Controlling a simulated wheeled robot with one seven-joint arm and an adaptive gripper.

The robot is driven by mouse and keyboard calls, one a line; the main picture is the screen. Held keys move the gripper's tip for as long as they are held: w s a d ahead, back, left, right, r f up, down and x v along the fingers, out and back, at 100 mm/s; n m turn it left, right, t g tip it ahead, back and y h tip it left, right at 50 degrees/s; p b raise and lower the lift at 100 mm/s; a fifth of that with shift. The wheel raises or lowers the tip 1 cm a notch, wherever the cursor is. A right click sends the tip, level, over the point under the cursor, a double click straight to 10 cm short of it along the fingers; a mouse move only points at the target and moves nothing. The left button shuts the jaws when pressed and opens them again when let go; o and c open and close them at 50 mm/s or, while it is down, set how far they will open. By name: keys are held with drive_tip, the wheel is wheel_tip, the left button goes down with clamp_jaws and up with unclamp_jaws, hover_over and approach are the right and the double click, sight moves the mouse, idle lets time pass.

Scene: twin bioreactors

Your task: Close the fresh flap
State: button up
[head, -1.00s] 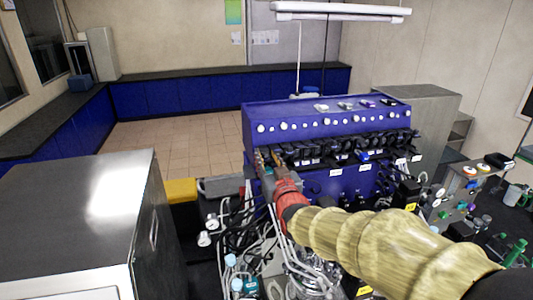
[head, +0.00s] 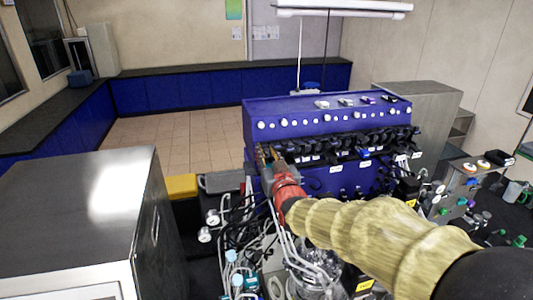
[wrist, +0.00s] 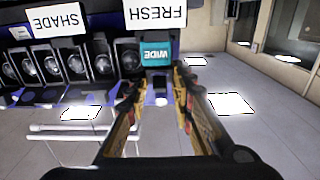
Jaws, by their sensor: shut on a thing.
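In the wrist view, the picture is upside down. A white FRESH label (wrist: 156,15) sits on the blue unit, with a teal tag reading WIDE (wrist: 157,54) just below it in the picture. The fresh flap (wrist: 157,76) is a dark part next to this tag, between my fingertips. My gripper (wrist: 157,88) is shut on it, one finger on each side; the grip point is partly hidden. In the head view, my gripper (head: 266,158) is at the left end of the blue unit's front (head: 325,182), with the flap hidden behind it.
A SHADE label (wrist: 56,20) and a row of dark round-faced fittings (wrist: 75,62) lie beside the fresh position. Tubes and glassware (head: 315,268) crowd below my arm. A steel cabinet (head: 75,210) stands at left. The tiled floor (head: 175,140) behind is clear.

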drive_tip(key=shift+f+t+b, duration=0.25)
drive_tip(key=shift+t+b, duration=0.05)
drive_tip(key=shift+b, duration=1.3)
clamp_jaws()
drive_tip(key=b, duration=0.3)
drive_tip(key=shift+f+t, duration=0.1)
drive_tip(key=shift+t, duration=0.2)
drive_tip(key=shift+y+b, duration=0.3)
drive_tip(key=shift+b, duration=0.25)
drive_tip(key=shift+r, duration=0.25)
drive_tip(key=o, duration=0.8)
unclamp_jaws()
drive_tip(key=v, duration=1.2)
drive_tip(key=shift+a+f, duration=0.1)
drive_tip(key=shift+f, duration=0.05)
